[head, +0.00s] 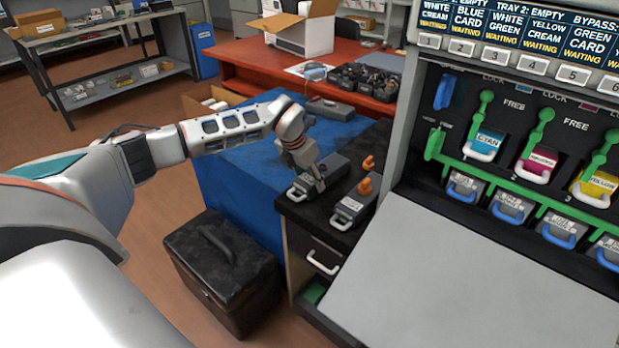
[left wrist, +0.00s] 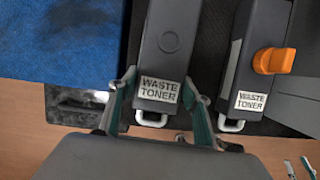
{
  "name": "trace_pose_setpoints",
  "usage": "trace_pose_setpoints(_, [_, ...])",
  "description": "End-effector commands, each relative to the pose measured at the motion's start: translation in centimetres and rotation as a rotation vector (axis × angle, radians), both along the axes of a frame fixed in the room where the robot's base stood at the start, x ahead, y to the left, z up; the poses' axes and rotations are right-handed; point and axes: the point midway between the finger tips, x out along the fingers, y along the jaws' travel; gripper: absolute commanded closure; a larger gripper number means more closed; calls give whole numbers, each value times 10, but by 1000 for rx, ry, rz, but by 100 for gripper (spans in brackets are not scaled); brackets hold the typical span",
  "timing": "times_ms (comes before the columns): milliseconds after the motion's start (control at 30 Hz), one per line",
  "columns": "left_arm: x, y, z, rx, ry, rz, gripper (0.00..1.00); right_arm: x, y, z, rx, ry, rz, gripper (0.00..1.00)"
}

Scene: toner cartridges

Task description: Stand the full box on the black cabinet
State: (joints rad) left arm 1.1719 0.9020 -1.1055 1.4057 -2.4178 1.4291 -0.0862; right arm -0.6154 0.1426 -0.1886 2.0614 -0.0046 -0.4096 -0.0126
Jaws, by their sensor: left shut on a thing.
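My left gripper (head: 306,184) is shut on a dark grey waste toner box (head: 328,169). In the left wrist view the fingers (left wrist: 158,108) grip both sides of this box (left wrist: 168,55) near its label and white handle. The box lies flat at the left part of the black cabinet's top; I cannot tell whether it touches the surface. The black cabinet (head: 303,238) has a drawer with a white handle. A second waste toner box (head: 349,208) with an orange cap (head: 365,185) lies just right of it, apart.
The printer (head: 398,150) with cartridges stands close at the right, its pale panel (head: 480,270) in front. A blue-covered table (head: 235,190) adjoins the cabinet at left. A black case (head: 222,268) stands on the floor.

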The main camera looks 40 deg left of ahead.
Motion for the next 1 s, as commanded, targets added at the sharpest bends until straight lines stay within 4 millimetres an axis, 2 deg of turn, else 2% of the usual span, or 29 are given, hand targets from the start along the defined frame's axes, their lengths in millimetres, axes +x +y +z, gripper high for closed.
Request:
trace_pose_setpoints(167, [1, 0, -3, -1, -4, 0, 100, -1, 0, -2, 1, 4, 0, 58])
trace_pose_setpoints(200, [1, 0, -3, 0, -5, -1, 44, -1, 0, -2, 1, 4, 0, 58])
trace_pose_setpoints(267, [1, 0, -2, 0, -4, -1, 32, -1, 0, -2, 1, 4, 0, 58])
trace_pose_setpoints(667, [-2, 0, -2, 0, 1, 0, 32, -2, 1, -3, 3, 4, 1, 58])
trace_pose_setpoints(833, [-8, 2, 20, 1, -2, -1, 32, -1, 1, -2, 3, 3, 1, 58])
trace_pose_setpoints(1000, [-20, 3, 54, 1, -4, -1, 32, -1, 1, -2, 2, 3, 0, 58])
